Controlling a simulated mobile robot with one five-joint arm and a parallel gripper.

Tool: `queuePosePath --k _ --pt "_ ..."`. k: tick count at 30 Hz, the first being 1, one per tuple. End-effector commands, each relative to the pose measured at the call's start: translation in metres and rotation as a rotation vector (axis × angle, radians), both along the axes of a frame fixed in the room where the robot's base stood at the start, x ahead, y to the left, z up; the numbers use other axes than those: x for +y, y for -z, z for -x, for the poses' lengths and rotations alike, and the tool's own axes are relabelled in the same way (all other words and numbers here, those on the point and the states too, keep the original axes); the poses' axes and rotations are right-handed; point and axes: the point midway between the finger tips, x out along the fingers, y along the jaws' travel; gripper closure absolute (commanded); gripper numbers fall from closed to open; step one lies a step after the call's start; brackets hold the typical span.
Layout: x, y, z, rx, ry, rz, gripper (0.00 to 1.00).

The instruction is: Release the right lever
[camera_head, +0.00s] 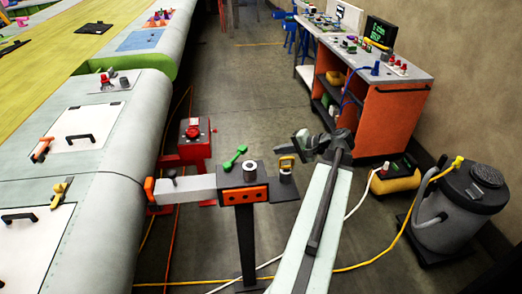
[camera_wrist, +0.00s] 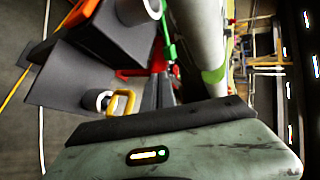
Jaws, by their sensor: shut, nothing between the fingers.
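A dark stand (camera_head: 246,195) with an orange front plate holds a pale bar against the wing edge. A green lever (camera_head: 234,157) slants up on its top, left of a grey cylinder (camera_head: 250,171). A yellow-handled lever (camera_head: 286,163) stands on a small post at the stand's right end. In the wrist view, the yellow handle (camera_wrist: 121,103) and part of the green lever (camera_wrist: 167,40) show. No label tells which is the right lever. My gripper (camera_head: 302,141) is shut and empty, apart from the yellow-handled lever, above and right of it.
The wing (camera_head: 105,185) fills the left side, with hatches and handles. A red stand (camera_head: 195,140) is behind the bar. An orange workbench (camera_head: 393,122) and a grey vacuum (camera_head: 463,205) stand right. Yellow and white hoses (camera_head: 375,257) cross the floor.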

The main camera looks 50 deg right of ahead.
Motion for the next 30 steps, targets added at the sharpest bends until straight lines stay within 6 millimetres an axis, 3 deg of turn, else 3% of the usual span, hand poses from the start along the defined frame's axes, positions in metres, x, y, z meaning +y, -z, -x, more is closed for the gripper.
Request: queuePosePath --k 13,18,30 --pt "0.019 0.053 -0.082 0.000 -0.009 -0.001 1.00" --pt "0.024 0.046 -0.108 0.000 -0.008 0.000 1.00" --pt "0.028 0.046 -0.121 0.000 -0.007 0.000 1.00"
